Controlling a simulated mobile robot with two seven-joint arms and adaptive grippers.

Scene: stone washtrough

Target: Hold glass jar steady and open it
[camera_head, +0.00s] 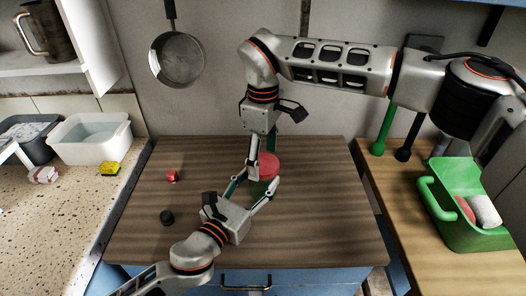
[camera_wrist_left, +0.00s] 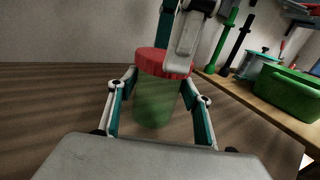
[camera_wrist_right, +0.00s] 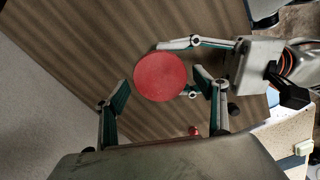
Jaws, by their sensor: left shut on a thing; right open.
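The glass jar is greenish and see-through, with a red lid. In the left wrist view the jar (camera_wrist_left: 155,100) stands upright on the wooden table between the fingers of my left gripper (camera_wrist_left: 158,115), which is shut on its body. The red lid (camera_wrist_left: 163,63) sits on the jar. My right gripper (camera_wrist_right: 165,90) is above the jar and open, with its fingers pointing down on either side of the lid (camera_wrist_right: 160,76). In the head view the lid (camera_head: 268,166) is partly hidden by my right gripper's fingers, and the jar body is mostly hidden.
A small red object (camera_head: 172,176) and a small black object (camera_head: 167,217) lie on the table's left part. A green caddy (camera_head: 462,225) stands on the right counter. A white tub (camera_head: 92,140) stands on the left counter. A pan (camera_head: 178,62) hangs on the wall.

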